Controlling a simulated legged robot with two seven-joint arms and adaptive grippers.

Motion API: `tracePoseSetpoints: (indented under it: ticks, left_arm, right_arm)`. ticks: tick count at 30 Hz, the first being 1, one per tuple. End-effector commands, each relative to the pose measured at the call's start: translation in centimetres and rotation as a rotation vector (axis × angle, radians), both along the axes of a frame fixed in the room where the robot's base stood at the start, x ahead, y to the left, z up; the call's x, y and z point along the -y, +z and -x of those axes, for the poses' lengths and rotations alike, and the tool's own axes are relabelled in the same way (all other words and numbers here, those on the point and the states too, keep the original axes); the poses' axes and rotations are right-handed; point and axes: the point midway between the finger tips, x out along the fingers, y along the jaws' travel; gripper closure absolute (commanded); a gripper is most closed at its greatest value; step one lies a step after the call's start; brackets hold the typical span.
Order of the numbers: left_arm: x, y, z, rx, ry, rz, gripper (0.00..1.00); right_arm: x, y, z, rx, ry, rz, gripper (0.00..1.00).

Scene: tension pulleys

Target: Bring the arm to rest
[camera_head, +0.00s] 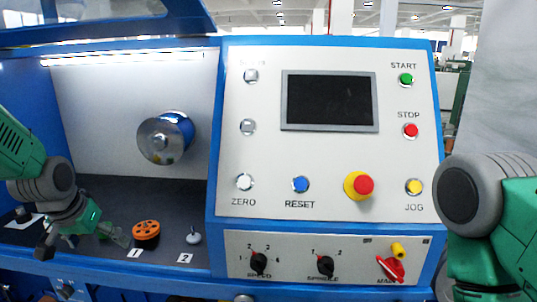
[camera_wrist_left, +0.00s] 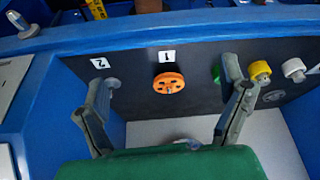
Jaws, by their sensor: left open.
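My left arm (camera_head: 45,180) comes in from the left over the dark shelf. Its gripper (camera_head: 82,240) is open and empty; in the left wrist view the fingers (camera_wrist_left: 170,88) are spread wide. An orange pulley (camera_head: 146,231) sits on the shelf by label 1, and it also shows between the fingers in the left wrist view (camera_wrist_left: 168,83). A small white part (camera_head: 193,237) stands by label 2. A green part (camera_wrist_left: 216,74) is partly hidden by a finger. My right arm (camera_head: 490,215) shows at the right edge; its gripper is out of view.
A control panel (camera_head: 325,160) with buttons and a screen fills the middle right. A metal spindle (camera_head: 165,138) sticks out of the back wall above the shelf. Yellow (camera_wrist_left: 260,70) and white (camera_wrist_left: 293,69) parts show in the wrist view. A blue ledge (camera_head: 100,268) edges the shelf.

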Motion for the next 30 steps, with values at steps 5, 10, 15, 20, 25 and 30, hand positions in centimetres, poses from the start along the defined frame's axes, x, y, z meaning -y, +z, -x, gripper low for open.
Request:
tracePoseSetpoints:
  ticks: [5,10,15,20,25,30]
  left_arm:
    - [0.7,-2.9,1.0,-0.023,-0.006,-0.004,0.10]
    - [1.5,-6.3,2.5,-0.047,-0.012,-0.010,0.10]
    - [2.7,-10.6,5.3,-0.078,-0.020,-0.014,0.10]
    - [4.1,-16.1,9.2,-0.125,-0.033,-0.020,0.10]
    - [6.1,-23.7,17.1,-0.205,-0.058,-0.028,0.10]
    - [7.9,-29.1,26.9,-0.286,-0.082,-0.031,0.10]
  right_arm:
    - [0.0,-0.3,0.0,0.000,0.000,0.000,0.14]
    - [0.0,-0.6,0.0,0.001,0.000,0.000,0.14]
    - [0.0,-1.0,0.0,0.001,0.000,0.000,0.14]
    - [0.0,-1.6,0.0,0.000,0.000,0.000,0.14]
    - [0.0,-2.6,0.0,0.000,0.000,0.000,0.14]
    - [0.0,-3.5,0.0,0.000,0.000,0.000,0.14]
